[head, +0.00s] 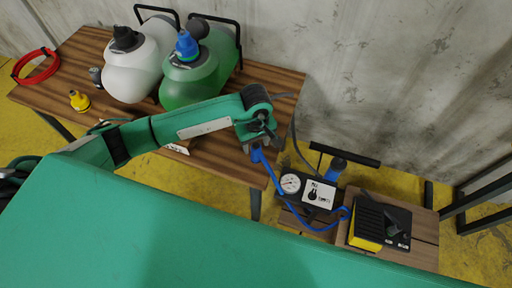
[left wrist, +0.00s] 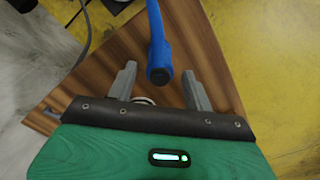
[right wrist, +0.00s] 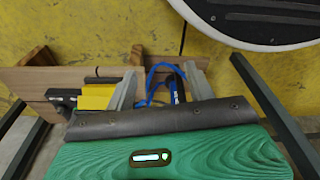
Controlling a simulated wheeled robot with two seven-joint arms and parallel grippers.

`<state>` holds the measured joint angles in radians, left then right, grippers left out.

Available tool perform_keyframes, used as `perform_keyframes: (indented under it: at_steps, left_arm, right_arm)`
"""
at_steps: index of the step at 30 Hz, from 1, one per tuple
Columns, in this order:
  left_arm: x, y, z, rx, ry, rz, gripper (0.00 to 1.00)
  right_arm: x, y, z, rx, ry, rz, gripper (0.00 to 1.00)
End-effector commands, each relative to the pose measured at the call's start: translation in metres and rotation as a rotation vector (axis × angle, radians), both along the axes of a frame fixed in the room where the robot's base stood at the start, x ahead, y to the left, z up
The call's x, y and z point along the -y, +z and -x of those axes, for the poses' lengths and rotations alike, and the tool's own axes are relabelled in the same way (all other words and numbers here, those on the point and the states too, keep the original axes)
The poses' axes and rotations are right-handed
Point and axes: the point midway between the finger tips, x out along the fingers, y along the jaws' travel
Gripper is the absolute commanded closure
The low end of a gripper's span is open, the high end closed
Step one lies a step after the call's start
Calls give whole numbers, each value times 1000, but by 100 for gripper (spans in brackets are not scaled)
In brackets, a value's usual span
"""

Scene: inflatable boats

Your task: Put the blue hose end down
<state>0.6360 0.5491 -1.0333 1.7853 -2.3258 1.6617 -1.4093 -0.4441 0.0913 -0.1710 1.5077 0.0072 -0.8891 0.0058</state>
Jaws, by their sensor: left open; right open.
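The blue hose end (left wrist: 158,72) lies between the spread fingers of my left gripper (left wrist: 159,78) in the left wrist view, with its round dark opening facing the gripper's palm. The fingers stand apart from it on both sides. I cannot tell whether the hose end touches the table. My right gripper (right wrist: 160,82) is open, with the hose seen beyond its fingers.
A yellow-and-black box (head: 380,222) sits on the low wooden stand right of the pump.

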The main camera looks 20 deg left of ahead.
Motion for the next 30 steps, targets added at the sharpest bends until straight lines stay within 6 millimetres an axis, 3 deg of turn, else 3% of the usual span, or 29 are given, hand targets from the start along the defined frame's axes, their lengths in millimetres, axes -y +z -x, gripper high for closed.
perform_keyframes:
  at_steps: [6,12,18,30]
  left_arm:
    - [0,49,-1,5,-2,1,48]
    - [0,78,0,2,-1,-1,48]
    - [0,87,0,1,0,-1,48]
    - [0,87,0,0,0,0,48]
  right_arm:
    - [-3,10,-4,2,-1,-4,45]
    - [-4,19,-10,6,-3,-6,45]
    - [-5,23,-13,14,-4,-7,45]
    - [-4,22,-12,11,-4,-7,45]
